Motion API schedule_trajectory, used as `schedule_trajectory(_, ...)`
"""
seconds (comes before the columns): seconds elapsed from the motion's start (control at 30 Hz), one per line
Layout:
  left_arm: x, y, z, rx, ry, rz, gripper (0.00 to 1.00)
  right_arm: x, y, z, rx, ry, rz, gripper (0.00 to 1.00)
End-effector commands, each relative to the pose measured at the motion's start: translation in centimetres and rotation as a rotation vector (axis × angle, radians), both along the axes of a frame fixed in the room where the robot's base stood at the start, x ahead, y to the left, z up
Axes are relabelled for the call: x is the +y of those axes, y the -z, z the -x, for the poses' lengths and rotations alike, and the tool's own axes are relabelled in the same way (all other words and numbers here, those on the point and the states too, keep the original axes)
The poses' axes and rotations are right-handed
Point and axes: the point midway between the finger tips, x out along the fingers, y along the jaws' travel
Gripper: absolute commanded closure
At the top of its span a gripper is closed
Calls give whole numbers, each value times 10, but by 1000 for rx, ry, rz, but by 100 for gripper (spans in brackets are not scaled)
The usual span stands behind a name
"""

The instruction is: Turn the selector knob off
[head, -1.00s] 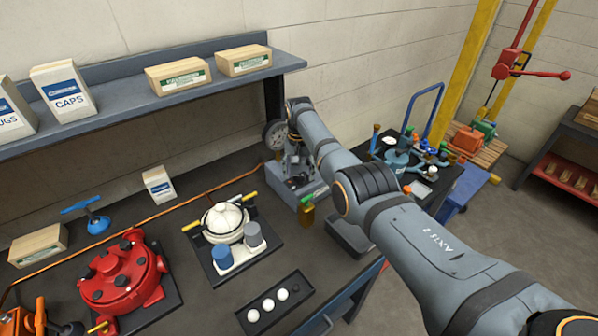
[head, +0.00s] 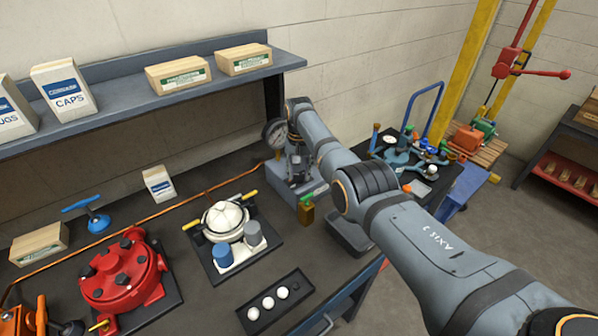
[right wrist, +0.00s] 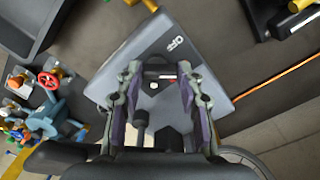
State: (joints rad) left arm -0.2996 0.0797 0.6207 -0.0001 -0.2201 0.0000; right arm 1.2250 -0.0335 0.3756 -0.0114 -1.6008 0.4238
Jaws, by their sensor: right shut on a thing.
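The grey selector box (right wrist: 215,75) fills the middle of the right wrist view, with a white label that seems to read OFF on its top. It also shows in the head view (head: 312,187) at the right end of the bench. My right gripper (right wrist: 158,75) is over the box, its fingers closed around the selector knob (right wrist: 158,73), a small dark part with a light edge and a red mark. The fingers hide much of the knob, and its pointing direction is unclear. In the head view my right gripper (head: 296,165) is partly hidden by its arm. My left gripper is out of view.
A white-domed pot (head: 226,217), a tray of white balls (head: 275,303) and a red motor housing (head: 122,275) stand to the left.

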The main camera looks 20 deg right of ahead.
Motion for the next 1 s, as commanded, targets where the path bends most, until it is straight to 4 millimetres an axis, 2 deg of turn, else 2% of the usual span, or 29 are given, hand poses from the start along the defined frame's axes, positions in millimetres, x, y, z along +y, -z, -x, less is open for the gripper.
schedule_trajectory(0.7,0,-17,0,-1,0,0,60,0,-2,2,0,-541,0,94)
schedule_trajectory(1.0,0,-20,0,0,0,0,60,0,-1,2,-2,-697,0,94)
